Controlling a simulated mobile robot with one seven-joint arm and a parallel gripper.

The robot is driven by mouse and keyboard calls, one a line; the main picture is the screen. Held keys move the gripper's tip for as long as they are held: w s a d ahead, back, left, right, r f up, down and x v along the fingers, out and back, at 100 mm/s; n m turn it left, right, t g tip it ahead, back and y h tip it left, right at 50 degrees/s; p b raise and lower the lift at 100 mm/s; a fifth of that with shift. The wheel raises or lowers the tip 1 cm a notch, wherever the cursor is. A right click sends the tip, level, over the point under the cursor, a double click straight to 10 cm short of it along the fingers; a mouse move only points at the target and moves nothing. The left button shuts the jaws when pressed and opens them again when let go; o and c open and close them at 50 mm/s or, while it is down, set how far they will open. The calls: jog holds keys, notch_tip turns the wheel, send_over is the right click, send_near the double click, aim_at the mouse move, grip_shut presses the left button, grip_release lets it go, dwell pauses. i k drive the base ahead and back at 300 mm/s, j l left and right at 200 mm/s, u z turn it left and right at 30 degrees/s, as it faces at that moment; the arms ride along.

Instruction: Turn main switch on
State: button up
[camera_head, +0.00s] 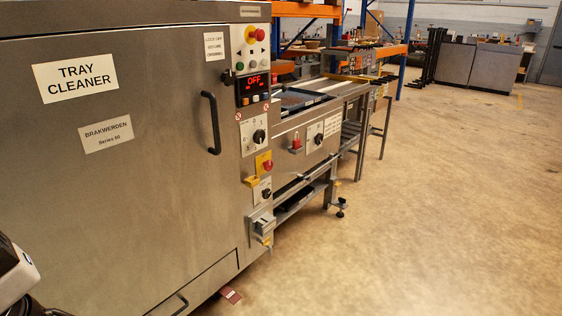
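The tray cleaner (150,190) is a large steel cabinet filling the left half of the view. Its control panel runs down the right edge. A display (253,89) there reads OFF in red. The labels are too small to read, so I cannot tell which is the main switch. A white and dark part of my arm shows at the lower left edge. My gripper is not in view.
A black door handle (211,122) stands out left of the panel. A conveyor table (318,109) with another knob (317,139) extends behind the cabinet. A reddish pedal-like piece (230,295) lies low at the cabinet's foot. The floor (430,220) to the right is clear.

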aim_at(268, 165)
jog(key=i+l+u, duration=0.1)
jog(key=i+l, duration=1.95)
jog(key=i, duration=0.05)
